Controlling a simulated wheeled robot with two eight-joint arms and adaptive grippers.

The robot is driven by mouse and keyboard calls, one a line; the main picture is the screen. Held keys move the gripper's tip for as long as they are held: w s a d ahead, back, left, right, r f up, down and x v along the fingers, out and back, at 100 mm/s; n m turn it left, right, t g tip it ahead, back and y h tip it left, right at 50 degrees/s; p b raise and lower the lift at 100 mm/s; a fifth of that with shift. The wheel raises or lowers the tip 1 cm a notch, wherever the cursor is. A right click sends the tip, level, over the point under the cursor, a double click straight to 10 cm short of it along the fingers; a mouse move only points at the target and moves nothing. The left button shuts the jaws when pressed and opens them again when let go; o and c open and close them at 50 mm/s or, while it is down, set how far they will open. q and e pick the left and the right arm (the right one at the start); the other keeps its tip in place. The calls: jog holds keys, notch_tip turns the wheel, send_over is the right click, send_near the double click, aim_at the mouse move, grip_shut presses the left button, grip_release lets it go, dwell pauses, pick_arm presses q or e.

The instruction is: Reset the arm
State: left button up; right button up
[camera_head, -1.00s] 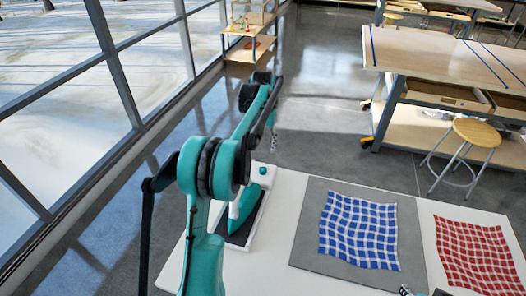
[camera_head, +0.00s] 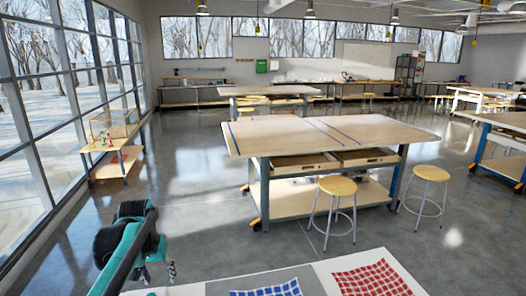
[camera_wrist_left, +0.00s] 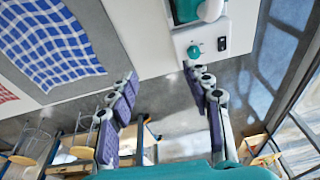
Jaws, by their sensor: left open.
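My left arm rises at the lower left of the head view, and its gripper (camera_head: 171,270) shows only in part beside the white table. In the left wrist view the left gripper (camera_wrist_left: 158,88) has its two purple-padded fingers wide apart with nothing between them. The blue checked cloth (camera_wrist_left: 50,42) lies on the grey mat (camera_wrist_left: 98,50) at the upper left of that view. In the head view the blue cloth (camera_head: 268,291) and the red checked cloth (camera_head: 372,280) show at the bottom edge, partly cut off. My right gripper is not in view.
The white table (camera_head: 318,268) fills the bottom edge. A teal and white device (camera_wrist_left: 207,38) stands on it. Beyond are a wooden workbench (camera_head: 290,134), stools (camera_head: 336,188), and a small shelf (camera_head: 112,160) by the windows. Open floor lies between.

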pick_arm(q)
jog(key=s+d+f+m+t, duration=0.1)
jog(key=s+d+f, duration=0.3)
jog(key=s, duration=0.6)
jog(key=s+d+f+t+b, duration=0.1)
jog(key=s+d+f+t, duration=0.2)
jog(key=s+d, duration=0.5)
jog(key=shift+s+f+m+t+h+b, duration=0.3)
jog(key=shift+s+f+m+t, duration=0.15)
jog(key=shift+s, duration=0.8)
